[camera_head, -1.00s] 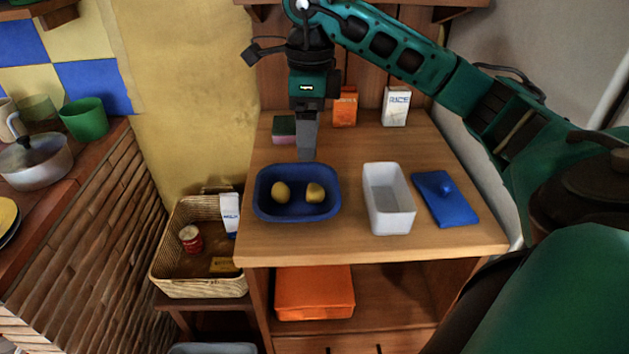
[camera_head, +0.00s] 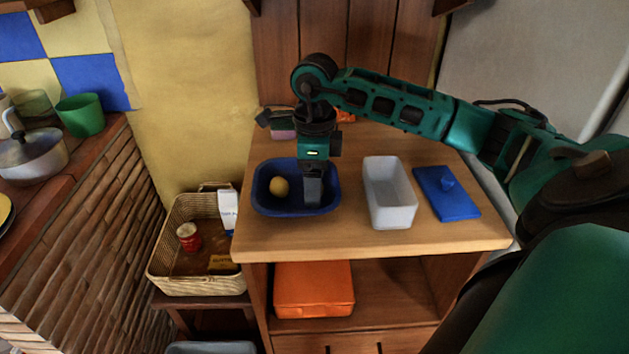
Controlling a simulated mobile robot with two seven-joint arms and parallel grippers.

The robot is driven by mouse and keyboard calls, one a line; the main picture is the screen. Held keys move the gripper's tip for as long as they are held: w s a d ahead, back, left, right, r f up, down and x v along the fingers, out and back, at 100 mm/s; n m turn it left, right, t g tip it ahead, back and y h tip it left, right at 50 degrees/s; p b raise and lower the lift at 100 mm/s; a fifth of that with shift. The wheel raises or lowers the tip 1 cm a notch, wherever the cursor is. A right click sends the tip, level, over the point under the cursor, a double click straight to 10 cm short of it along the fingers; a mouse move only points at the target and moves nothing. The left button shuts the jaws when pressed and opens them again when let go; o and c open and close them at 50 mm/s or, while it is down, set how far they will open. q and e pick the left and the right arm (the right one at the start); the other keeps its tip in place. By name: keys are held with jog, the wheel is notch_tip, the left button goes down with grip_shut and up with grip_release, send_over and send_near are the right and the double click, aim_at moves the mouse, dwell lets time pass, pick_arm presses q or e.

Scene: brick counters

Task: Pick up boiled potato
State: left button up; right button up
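Two yellow boiled potatoes lay in the blue bowl (camera_head: 262,205) on the wooden counter. One boiled potato (camera_head: 280,187) shows now at the bowl's left side. The other is hidden behind my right gripper (camera_head: 313,203), which points down into the right half of the bowl. Its fingertips are low in the bowl, and I cannot tell whether they are open or shut on the hidden potato. My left gripper is not in view.
A white container (camera_head: 389,215) and a blue lid (camera_head: 446,193) lie right of the bowl. A wicker basket (camera_head: 190,285) with several items stands at lower left. An orange box (camera_head: 314,289) sits on the shelf below. The counter's front strip is clear.

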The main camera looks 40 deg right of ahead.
jog(key=shift+f, duration=0.1)
jog(key=shift+c, duration=0.3)
jog(key=c, duration=1)
jog(key=shift+c, duration=0.3)
jog(key=shift+r, duration=0.2)
